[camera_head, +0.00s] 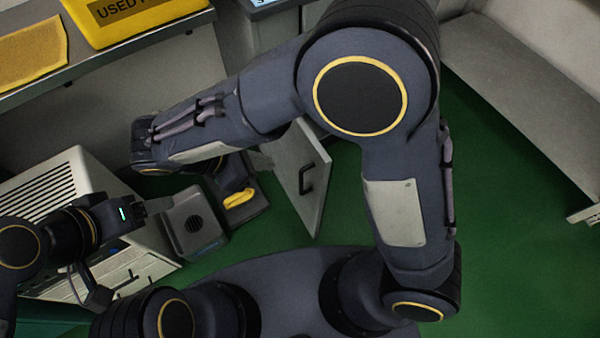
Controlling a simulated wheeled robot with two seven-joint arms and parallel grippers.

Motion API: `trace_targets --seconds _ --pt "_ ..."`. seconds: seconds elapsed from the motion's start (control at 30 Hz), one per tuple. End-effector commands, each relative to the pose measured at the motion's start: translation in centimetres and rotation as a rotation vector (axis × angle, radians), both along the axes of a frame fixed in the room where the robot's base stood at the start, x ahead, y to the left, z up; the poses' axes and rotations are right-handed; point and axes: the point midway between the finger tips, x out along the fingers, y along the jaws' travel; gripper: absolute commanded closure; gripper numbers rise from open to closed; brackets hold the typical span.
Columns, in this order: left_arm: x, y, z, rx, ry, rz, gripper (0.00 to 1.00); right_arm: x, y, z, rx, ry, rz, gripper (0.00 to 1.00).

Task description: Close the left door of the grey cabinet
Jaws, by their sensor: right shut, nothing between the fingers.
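The left door (296,158) of the grey cabinet stands open, swung out over the green floor. Its dark handle (306,180) faces left. The cabinet body is mostly hidden behind my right arm. My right forearm crosses over from the right, and its wrist folds back beneath it. My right gripper (257,162) is shut and empty, just left of the door and partly covered by the forearm; I cannot tell whether it touches the door. My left gripper (136,210) is at the left, away from the door; its fingers are too unclear to read.
A white vented box (62,188) stands at the left below the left arm. A yellow bin (130,20) sits on the bench. Green floor is clear right of the door.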

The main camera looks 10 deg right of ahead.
Motion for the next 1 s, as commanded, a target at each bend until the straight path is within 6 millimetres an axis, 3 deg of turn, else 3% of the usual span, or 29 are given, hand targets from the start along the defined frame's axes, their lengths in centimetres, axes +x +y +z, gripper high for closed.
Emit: trace_targets --seconds 0.1,0.27,0.7,1.0 --pt "0.0 0.0 -0.9 0.000 0.000 0.000 0.30 -0.1 1.1 -1.4 -0.053 -0.003 0.055 1.00" --pt "0.0 0.0 -1.2 0.000 -0.001 0.000 0.30 0.1 0.4 -2.3 -0.060 -0.002 0.060 1.00" --pt "0.0 0.0 -3.6 0.000 0.000 0.000 0.30 1.9 -5.8 -8.7 -0.058 0.000 0.056 1.00" --pt "0.0 0.0 -4.0 0.000 0.000 0.000 0.30 2.9 -9.1 -8.3 -0.055 -0.002 0.057 1.00"
